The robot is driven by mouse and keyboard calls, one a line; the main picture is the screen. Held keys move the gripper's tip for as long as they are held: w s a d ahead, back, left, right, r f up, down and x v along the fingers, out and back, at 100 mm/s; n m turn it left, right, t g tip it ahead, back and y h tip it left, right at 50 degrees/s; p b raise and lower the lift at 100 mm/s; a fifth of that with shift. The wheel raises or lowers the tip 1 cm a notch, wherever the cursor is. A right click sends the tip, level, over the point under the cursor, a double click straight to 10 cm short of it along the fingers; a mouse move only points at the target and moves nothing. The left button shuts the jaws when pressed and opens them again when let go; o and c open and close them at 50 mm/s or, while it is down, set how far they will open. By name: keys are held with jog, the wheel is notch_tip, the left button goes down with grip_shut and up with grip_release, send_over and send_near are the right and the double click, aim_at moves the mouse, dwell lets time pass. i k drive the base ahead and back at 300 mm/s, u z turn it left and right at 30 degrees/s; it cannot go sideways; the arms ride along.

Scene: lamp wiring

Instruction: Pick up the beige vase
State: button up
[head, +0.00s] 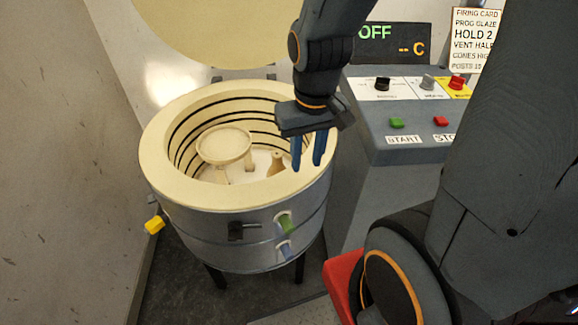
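A small tan-beige shape that looks like the vase (277,162) is inside the round kiln (165,172), at the right of its chamber. Its lower part is hidden by the kiln's front rim. My gripper (309,163) points down over the right side of the kiln rim, to the right of this shape. Its two blue fingers are apart with nothing visible between them. I cannot tell how high the fingertips are above the rim.
A round beige shelf or dish (223,148) stands on posts in the kiln. The open lid (215,30) rises behind. A grey control box (410,130) with buttons and a display (395,42) reading OFF stands at right. A yellow plug (155,224) sticks out at left.

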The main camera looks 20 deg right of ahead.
aim_at(277, 166)
jog(key=u, duration=0.05)
jog(key=k, duration=0.5)
jog(key=u, duration=1.75)
jog(key=i, duration=0.8)
jog(key=z, duration=2.6)
jog(key=i, duration=0.5)
jog(key=z, duration=0.1)
